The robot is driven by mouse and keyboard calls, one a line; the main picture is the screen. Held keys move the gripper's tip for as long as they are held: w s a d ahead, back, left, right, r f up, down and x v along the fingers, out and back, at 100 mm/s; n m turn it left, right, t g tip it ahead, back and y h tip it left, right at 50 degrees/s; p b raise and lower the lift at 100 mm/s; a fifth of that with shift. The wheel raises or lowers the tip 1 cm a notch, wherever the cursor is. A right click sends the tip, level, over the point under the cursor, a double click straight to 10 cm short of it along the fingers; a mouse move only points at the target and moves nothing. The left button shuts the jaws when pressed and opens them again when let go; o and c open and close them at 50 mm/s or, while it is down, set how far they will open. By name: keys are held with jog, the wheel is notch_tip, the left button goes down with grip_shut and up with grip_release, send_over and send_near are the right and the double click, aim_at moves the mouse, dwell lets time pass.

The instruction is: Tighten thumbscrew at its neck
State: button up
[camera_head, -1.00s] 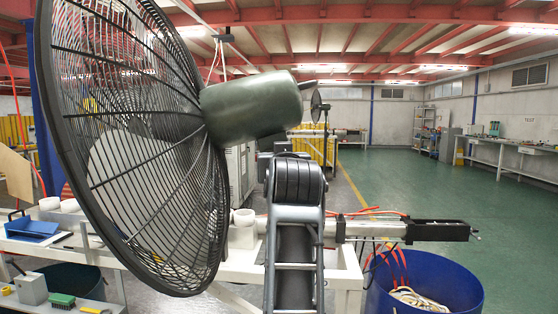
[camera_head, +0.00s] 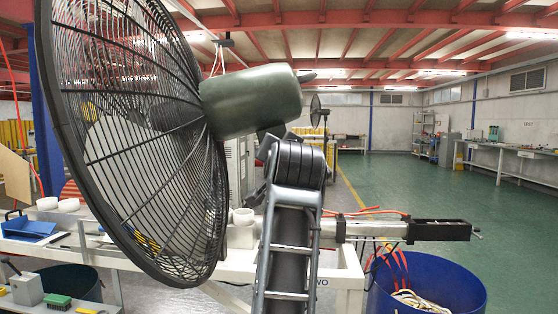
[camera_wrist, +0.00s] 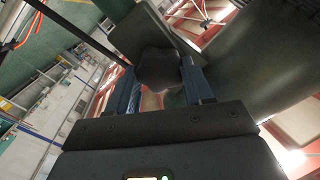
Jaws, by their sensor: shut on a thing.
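The large fan has a black round cage (camera_head: 135,150) and a dark green motor housing (camera_head: 250,102) at the left and middle of the head view. In the wrist view the green housing (camera_wrist: 245,60) fills the upper right. A dark lobed thumbscrew (camera_wrist: 157,68) sits between the two fingers of my gripper (camera_wrist: 160,80), which is shut on it. In the head view my own arm stands in front and hides the gripper and most of the neck under the housing.
A white bench frame (camera_head: 345,280) with a metal cylinder (camera_head: 430,230) stands behind my arm. A blue bin (camera_head: 465,290) with cords is at lower right. The green floor at right is open.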

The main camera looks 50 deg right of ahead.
jog(key=m+b, duration=0.2)
jog(key=m, duration=0.3)
jog(key=m+b, duration=0.3)
jog(key=m, duration=0.2)
jog(key=shift+s+d+f+b, duration=0.1)
jog(key=shift+d+f+b, duration=0.1)
jog(key=shift+b, duration=0.15)
jog(key=shift+m, duration=0.4)
jog(key=o, duration=1)
jog(key=shift+o, duration=0.2)
jog(key=shift+a, duration=0.1)
jog(key=v, duration=0.7)
jog(key=shift+s+a+b, duration=0.25)
jog(key=shift+s+b, duration=0.05)
jog(key=shift+b, duration=0.05)
